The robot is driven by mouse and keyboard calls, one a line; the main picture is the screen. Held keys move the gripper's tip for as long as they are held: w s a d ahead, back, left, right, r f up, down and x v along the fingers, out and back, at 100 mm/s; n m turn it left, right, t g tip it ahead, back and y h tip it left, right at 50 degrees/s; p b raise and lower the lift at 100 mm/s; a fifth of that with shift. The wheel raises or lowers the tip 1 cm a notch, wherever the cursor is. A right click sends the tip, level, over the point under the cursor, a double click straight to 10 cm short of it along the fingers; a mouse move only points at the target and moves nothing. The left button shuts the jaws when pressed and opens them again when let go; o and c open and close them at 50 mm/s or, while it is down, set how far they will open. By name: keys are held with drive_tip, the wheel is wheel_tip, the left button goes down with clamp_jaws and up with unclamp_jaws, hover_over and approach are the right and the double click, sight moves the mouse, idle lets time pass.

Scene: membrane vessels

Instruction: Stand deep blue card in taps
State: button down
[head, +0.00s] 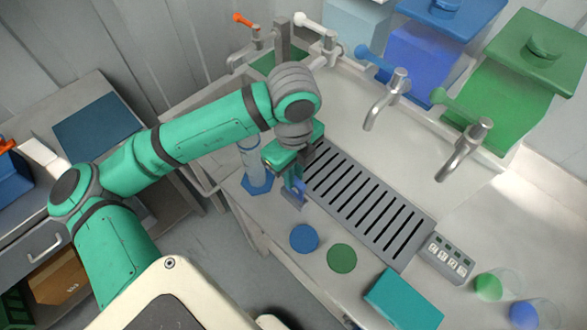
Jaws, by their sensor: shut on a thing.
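My gripper (294,196) is low over the front left part of the bench, left of the slotted grate. It is shut on a small blue piece (299,186), which looks like the deep blue card; the fingers hide much of it. Whether it touches the bench I cannot tell. The taps stand in a row along the back: one with an orange handle (243,20), one with a white handle (313,25), one with a blue handle (368,55) and one with a green handle (450,103).
A grey slotted grate (427,225) lies mid-bench. A blue disc (304,238), green disc (342,258) and teal block (403,300) lie along the front. A clear cylinder on a blue base (256,183) stands left of my gripper. Clear cups (498,284) are at lower right.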

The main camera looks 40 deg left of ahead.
drive_tip(key=shift+f, duration=1.45)
drive_tip(key=shift+f, duration=0.3)
drive_tip(key=c, duration=1.6)
unclamp_jaws()
drive_tip(key=shift+r, duration=0.1)
wheel_tip(320, 180, up, 11)
drive_tip(key=shift+f, duration=0.2)
